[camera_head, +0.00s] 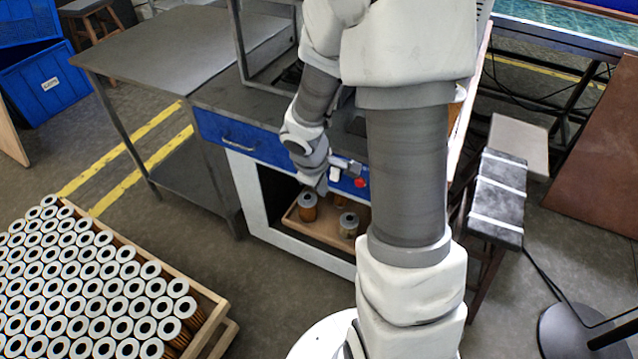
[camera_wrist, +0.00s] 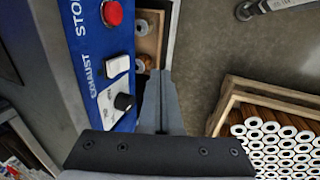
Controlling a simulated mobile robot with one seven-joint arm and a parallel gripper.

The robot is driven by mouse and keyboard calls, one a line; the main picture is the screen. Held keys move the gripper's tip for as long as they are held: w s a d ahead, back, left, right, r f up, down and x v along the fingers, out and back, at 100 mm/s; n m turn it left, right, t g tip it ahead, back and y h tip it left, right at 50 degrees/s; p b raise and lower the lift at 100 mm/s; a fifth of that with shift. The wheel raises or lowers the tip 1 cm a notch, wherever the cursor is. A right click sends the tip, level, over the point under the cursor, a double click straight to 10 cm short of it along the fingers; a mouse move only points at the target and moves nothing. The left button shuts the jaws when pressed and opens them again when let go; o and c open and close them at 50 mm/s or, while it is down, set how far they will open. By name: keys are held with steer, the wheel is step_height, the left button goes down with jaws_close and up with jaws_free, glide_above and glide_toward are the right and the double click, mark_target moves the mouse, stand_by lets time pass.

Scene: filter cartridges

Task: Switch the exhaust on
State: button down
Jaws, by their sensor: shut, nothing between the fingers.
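The blue control panel (camera_wrist: 82,60) fills the left of the wrist view. A white rocker switch (camera_wrist: 117,65) sits beside the word EXHAUST. A red STOP button (camera_wrist: 112,13) is above it and a black knob (camera_wrist: 124,102) on a white plate is below it. My gripper (camera_wrist: 158,75) is shut and empty, just right of the switch and apart from it in the picture. In the head view my gripper (camera_head: 321,188) hangs in front of the blue front, left of the red button (camera_head: 360,182). I cannot tell which way the rocker is tipped.
Below the panel, a wooden tray (camera_head: 325,232) holds a few cartridges in the machine's opening. A large wooden crate (camera_head: 215,325) full of cartridges stands at the lower left. A grey table (camera_head: 180,50) is at the left. Floor between crate and machine is clear.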

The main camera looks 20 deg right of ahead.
mark_target(331, 177)
steer(key=shift+w+d+f+p, duration=0.2)
steer(key=shift+w+d+f, duration=0.1)
steer(key=shift+w+d, duration=0.45)
steer(key=shift+w+d+f+p, duration=0.25)
steer(key=shift+w+d, duration=0.3)
steer(key=shift+d, duration=0.4)
steer(key=shift+w+d+f, duration=0.15)
